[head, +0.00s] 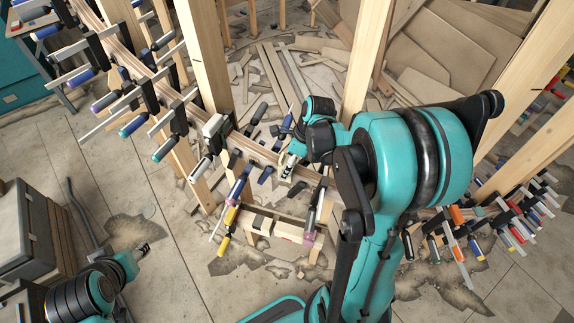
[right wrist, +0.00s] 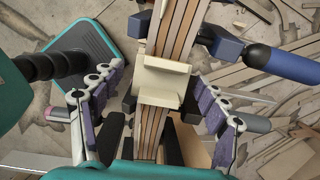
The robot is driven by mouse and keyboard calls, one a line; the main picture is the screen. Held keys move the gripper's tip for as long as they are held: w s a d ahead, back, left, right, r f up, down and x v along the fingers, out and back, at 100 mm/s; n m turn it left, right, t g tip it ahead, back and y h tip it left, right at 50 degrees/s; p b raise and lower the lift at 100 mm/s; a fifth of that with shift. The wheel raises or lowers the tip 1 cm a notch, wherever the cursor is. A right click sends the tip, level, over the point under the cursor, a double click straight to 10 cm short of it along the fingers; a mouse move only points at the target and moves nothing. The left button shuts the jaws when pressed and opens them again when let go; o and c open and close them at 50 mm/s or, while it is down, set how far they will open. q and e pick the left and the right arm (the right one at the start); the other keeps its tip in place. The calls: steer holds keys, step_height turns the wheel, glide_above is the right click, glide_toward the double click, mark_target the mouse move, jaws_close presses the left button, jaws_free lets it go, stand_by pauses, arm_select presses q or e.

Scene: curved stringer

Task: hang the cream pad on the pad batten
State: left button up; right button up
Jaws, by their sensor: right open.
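A cream pad (right wrist: 162,84) sits across the laminated wooden stringer (right wrist: 178,28) in the right wrist view. My right gripper (right wrist: 158,118) is open, with its purple-padded fingers spread either side of the pad and stringer, apart from the pad. In the head view my right gripper (head: 290,163) is over the middle of the stringer, and its wrist partly hides the pad. A pale wooden rail with blocks on it, which looks like the pad batten (head: 285,229), stands below and in front of the stringer. My left gripper (head: 143,248) is at lower left, far from both; its finger opening is too small to judge.
Several bar clamps with coloured handles line the stringer (head: 130,62) at upper left and lower right. Clamps (head: 232,210) stand near the rail's left end. Upright timber posts (head: 205,60) rise behind. Wood offcuts cover the floor beyond. A dark toolbox (head: 30,230) is at far left.

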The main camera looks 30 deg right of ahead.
steer(key=c, duration=1.3)
steer(key=shift+o, duration=0.2)
